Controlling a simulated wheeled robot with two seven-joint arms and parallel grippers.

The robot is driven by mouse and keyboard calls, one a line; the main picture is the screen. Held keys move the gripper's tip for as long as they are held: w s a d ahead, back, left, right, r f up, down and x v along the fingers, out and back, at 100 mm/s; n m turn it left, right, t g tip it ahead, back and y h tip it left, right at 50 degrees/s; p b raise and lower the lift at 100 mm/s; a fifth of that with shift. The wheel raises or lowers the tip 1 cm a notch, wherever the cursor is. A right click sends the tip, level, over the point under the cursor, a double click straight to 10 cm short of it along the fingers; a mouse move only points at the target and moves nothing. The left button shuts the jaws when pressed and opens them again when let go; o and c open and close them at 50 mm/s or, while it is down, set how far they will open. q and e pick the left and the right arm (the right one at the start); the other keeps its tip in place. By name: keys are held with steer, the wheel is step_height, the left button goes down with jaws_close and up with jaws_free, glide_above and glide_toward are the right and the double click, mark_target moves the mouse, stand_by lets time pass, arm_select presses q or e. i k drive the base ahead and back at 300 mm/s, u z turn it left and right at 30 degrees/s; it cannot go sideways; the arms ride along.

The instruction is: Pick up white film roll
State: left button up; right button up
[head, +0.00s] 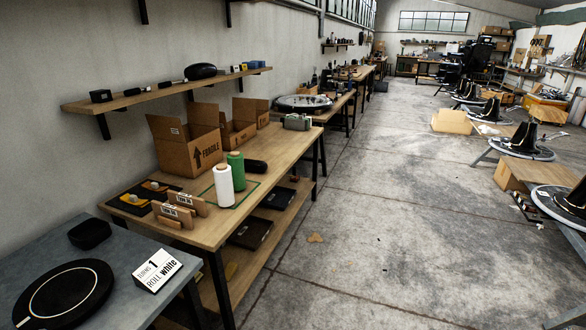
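The white film roll (224,186) stands upright on the wooden workbench (262,202), close to its front edge. A green film roll (236,168) stands upright right behind it and is partly covered by it. The white roll stands inside or at the edge of a thin green outline on the bench top. Neither of my grippers shows in the head view, and nothing is seen touching the white roll.
Open cardboard boxes (186,150) stand behind the rolls. Wooden holders (179,211) sit to their left. A grey table (125,255) with a black turntable (64,292) and a white sign (157,270) is nearest. The concrete floor (370,220) to the right is mostly free.

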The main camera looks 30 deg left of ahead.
mark_target(222, 177)
steer(key=z, duration=0.1)
steer(key=i, duration=2.25)
steer(key=u, duration=0.95)
steer(key=i, duration=1.25)
steer(key=u, duration=1)
